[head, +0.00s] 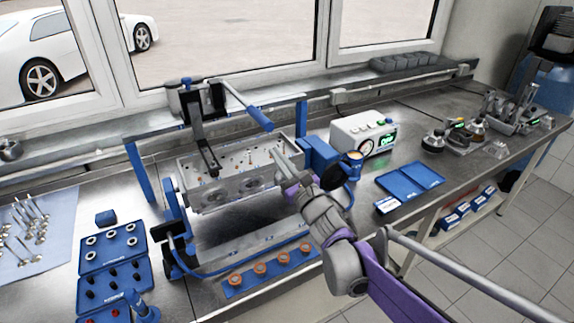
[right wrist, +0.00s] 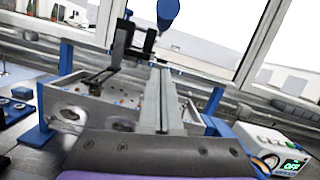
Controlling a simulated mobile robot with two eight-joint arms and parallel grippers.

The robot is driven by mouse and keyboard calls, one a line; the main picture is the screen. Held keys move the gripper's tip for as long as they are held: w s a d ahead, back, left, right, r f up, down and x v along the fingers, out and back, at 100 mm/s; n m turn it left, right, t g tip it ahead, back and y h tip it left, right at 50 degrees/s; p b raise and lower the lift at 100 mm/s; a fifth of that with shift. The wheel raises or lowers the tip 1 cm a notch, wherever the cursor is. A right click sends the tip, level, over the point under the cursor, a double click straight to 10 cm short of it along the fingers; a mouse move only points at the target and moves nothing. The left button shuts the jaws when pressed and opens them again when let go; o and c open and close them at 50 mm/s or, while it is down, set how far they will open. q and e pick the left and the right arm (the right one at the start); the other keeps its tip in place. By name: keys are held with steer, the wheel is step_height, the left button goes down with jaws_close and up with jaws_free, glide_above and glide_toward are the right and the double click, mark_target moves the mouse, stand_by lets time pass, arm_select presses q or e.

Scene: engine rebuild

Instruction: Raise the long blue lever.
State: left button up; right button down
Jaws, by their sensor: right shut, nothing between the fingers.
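The long blue lever (head: 259,118) has a grey rod with a blue grip and slopes down to the right from the top of the fixture over the cylinder head (head: 215,178). My right gripper (head: 277,154) is shut and empty, just below the lever's grip end in the head view. In the right wrist view the shut fingers (right wrist: 160,72) point toward the fixture, and the blue grip (right wrist: 168,10) shows above their tips with a visible gap in the picture. Whether they touch is not clear. My left gripper is not in view.
Blue fixture posts (head: 301,124) stand beside the cylinder head. A white gauge box (head: 358,132) and a blue case (head: 410,177) lie to the right. A tray of orange-brown rings (head: 270,268) is in front, and blue parts trays (head: 112,258) are at left. Windows stand behind.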

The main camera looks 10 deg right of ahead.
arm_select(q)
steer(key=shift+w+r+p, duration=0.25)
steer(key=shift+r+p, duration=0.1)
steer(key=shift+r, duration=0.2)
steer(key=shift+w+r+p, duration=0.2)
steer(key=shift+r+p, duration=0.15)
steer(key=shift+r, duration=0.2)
arm_select(e)
steer(key=shift+w+a+r, duration=0.3)
steer(key=shift+w+r, duration=0.15)
steer(key=shift+r, duration=0.3)
steer(key=shift+w+a+r, duration=0.3)
steer(key=shift+w+r, duration=0.2)
steer(key=shift+r, duration=0.3)
steer(key=shift+w+a+r, duration=0.3)
steer(key=shift+w+r, duration=0.15)
steer(key=shift+r, duration=0.3)
steer(key=shift+s, duration=0.1)
